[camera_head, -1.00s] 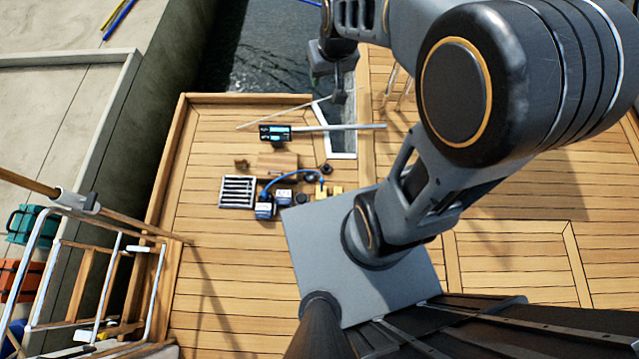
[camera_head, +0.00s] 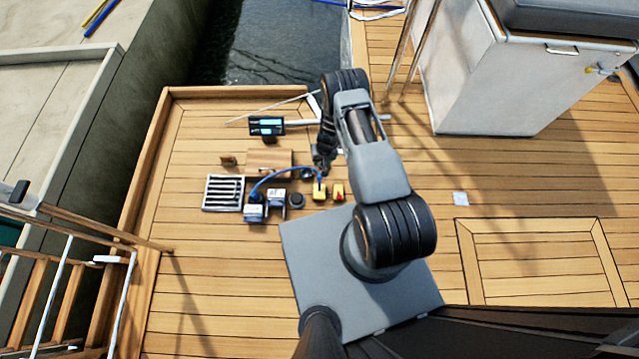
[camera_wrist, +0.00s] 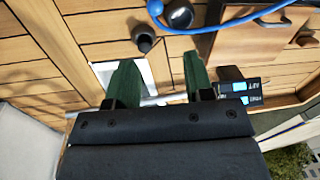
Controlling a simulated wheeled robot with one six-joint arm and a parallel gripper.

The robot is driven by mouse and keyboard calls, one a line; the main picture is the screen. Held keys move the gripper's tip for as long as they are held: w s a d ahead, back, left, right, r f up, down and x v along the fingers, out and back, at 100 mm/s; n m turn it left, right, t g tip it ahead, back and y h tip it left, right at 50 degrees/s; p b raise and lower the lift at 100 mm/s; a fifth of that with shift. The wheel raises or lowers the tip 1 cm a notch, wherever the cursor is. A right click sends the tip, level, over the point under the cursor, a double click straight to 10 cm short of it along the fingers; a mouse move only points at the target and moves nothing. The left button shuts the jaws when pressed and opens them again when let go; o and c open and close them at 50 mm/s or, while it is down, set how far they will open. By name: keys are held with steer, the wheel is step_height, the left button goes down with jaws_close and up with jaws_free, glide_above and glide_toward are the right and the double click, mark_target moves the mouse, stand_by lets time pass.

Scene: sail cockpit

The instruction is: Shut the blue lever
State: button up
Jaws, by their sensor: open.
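I cannot tell for sure which blue part is the lever. My gripper (camera_head: 322,163) hangs just beyond the yellow block in the head view, partly hidden by my arm. In the wrist view my gripper (camera_wrist: 160,72) has its green fingers apart with nothing between them. A dark round-ended post (camera_wrist: 144,38) shows past the fingertips.
A display panel (camera_head: 266,125) stands behind a wooden box (camera_head: 270,162). A slatted grate (camera_head: 223,193) lies to the left, and a red-and-yellow block (camera_head: 338,192) to the right. A white cabinet (camera_head: 480,85) stands at upper right.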

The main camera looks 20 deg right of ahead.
mark_target(320, 178)
steer(key=f+b, duration=0.2)
steer(key=f, duration=0.3)
steer(key=a+f+b, duration=0.1)
steer(key=f+b, duration=0.1)
steer(key=f, duration=0.4)
steer(key=s+f+b, duration=0.1)
steer(key=f+b, duration=0.1)
steer(key=f, duration=0.3)
steer(key=shift+a+f+b, duration=0.2)
steer(key=shift+f+b, duration=0.05)
steer(key=shift+b, duration=0.05)
steer(key=shift+c, duration=0.5)
jaws_close()
